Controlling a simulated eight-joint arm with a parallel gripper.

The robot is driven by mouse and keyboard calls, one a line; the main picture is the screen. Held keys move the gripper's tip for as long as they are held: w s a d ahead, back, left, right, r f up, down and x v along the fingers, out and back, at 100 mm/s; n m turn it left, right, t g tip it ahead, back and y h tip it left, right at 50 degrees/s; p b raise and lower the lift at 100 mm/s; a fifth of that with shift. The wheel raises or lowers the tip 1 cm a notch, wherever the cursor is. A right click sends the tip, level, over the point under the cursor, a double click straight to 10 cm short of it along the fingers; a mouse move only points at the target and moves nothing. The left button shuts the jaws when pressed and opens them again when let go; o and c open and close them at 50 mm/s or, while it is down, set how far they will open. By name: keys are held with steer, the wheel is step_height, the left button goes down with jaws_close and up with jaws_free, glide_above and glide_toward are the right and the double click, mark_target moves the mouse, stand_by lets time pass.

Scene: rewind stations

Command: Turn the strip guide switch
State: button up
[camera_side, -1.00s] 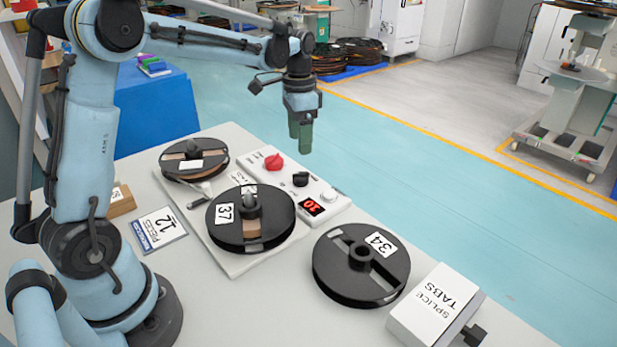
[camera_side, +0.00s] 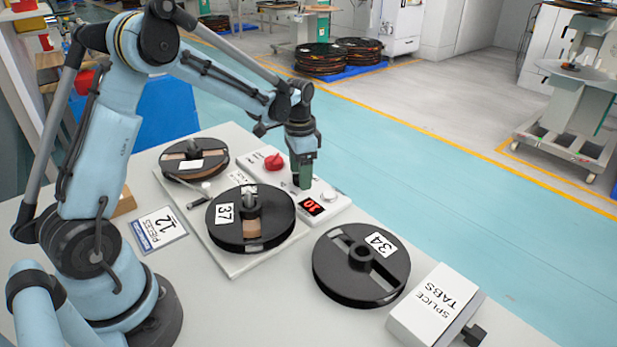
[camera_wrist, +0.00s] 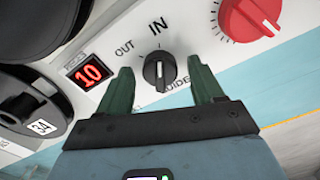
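The strip guide switch is a black knob (camera_wrist: 160,70) with a white pointer line, in the wrist view on a white control panel (camera_side: 258,160). Its pointer lies roughly along the direction of the "IN" label, with "OUT" to the left. In the side view my gripper hides most of the knob. My gripper (camera_wrist: 158,82) has green fingers, one on each side of the knob, open, with visible gaps to it. In the side view my gripper (camera_side: 302,178) points down over the panel.
A red knob (camera_side: 274,162) and a red display (camera_side: 311,206) reading 10 flank the switch. Reel 37 (camera_side: 250,218) stands close in front. Reel 34 (camera_side: 361,265) and a splice tabs box (camera_side: 435,305) sit at right. A far reel (camera_side: 194,160) is at left.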

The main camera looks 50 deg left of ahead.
steer(key=c, duration=1)
steer(key=n, duration=0.5)
steer(key=shift+n, duration=0.4)
steer(key=n, duration=0.5)
steer(key=shift+n, duration=0.7)
steer(key=o, duration=1.1)
steer(key=shift+c, duration=0.2)
